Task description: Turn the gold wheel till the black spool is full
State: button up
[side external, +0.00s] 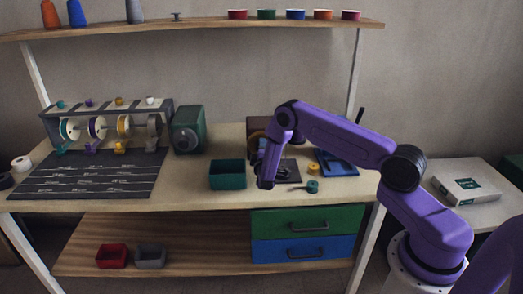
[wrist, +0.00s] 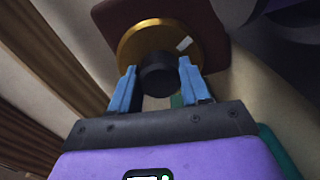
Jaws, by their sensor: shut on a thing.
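The gold wheel (wrist: 128,46) fills the top middle of the wrist view, with a white mark on its face and a dark round knob (wrist: 158,74) standing out from it. My gripper (wrist: 158,70) has its two blue fingers on either side of the knob, shut on it. In the side view the wheel (side external: 253,140) is mostly hidden behind my gripper (side external: 259,165), at the front of a dark brown box (side external: 262,124). I cannot pick out a black spool or how full it is.
A teal open bin (side external: 227,175) stands left of my gripper. A green machine (side external: 187,130) and a rack of coloured reels (side external: 108,125) stand further left. A blue tray (side external: 337,162), a yellow roll (side external: 314,169) and a teal roll (side external: 312,187) lie to the right.

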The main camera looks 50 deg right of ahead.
jog(key=shift+m, duration=0.3)
jog(key=o, duration=1.1)
jog(key=shift+c, duration=0.2)
jog(key=shift+s, duration=0.1)
jog(key=v, duration=1.7)
jog(key=shift+s+a+r, duration=0.1)
jog(key=shift+s+a, duration=0.05)
